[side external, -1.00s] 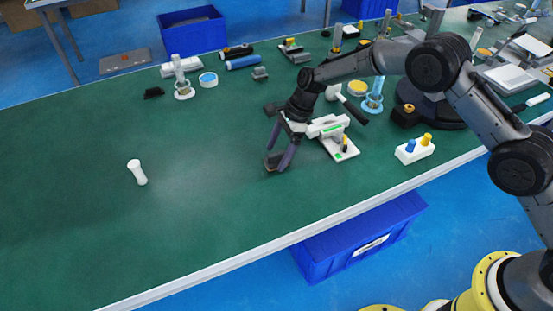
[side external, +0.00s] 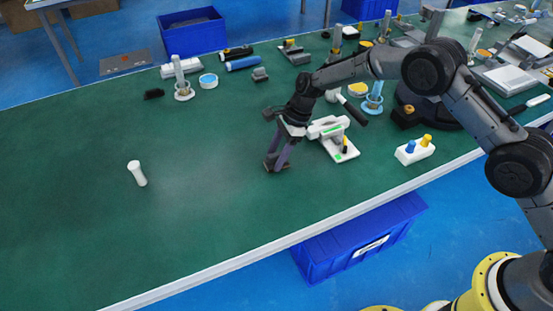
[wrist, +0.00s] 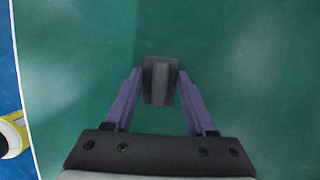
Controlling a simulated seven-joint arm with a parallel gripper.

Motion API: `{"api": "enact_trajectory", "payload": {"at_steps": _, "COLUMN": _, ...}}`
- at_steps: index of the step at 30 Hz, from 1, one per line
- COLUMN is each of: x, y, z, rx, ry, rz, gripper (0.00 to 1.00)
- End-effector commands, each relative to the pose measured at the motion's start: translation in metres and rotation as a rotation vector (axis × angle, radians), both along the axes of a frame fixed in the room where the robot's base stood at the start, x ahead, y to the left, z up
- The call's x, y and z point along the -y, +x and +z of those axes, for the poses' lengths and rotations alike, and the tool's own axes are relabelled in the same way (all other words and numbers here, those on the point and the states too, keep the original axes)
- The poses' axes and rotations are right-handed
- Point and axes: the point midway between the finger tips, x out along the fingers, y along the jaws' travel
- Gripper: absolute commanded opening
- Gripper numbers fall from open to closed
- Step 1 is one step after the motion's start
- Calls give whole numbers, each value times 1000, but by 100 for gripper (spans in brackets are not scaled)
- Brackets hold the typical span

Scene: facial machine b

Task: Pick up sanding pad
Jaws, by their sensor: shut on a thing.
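The sanding pad (wrist: 160,82) is a dark grey block with a raised ridge along its middle. In the wrist view it sits between the two purple fingertips of my gripper (wrist: 160,85), which are closed on its sides. In the side external view my gripper (side external: 277,165) points down to the green table, and the dark pad (side external: 270,162) is at the fingertips, partly hidden by them. The pad appears to be at table level; I cannot tell whether it is clear of the surface.
A white block with blue and yellow knobs (side external: 415,151) is further right. Several tools line the back.

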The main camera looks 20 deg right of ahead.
Motion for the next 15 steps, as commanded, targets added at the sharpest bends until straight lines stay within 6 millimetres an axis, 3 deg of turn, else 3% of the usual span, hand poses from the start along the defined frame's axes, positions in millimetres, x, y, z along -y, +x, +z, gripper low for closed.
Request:
{"api": "enact_trajectory", "payload": {"at_steps": 8, "x": 0, "y": 0, "z": 8, "rx": 1, "ry": 1, "rz": 1, "gripper": 1}}
{"api": "enact_trajectory", "payload": {"at_steps": 15, "x": 2, "y": -4, "z": 39, "rx": 2, "ry": 1, "rz": 0, "gripper": 1}}
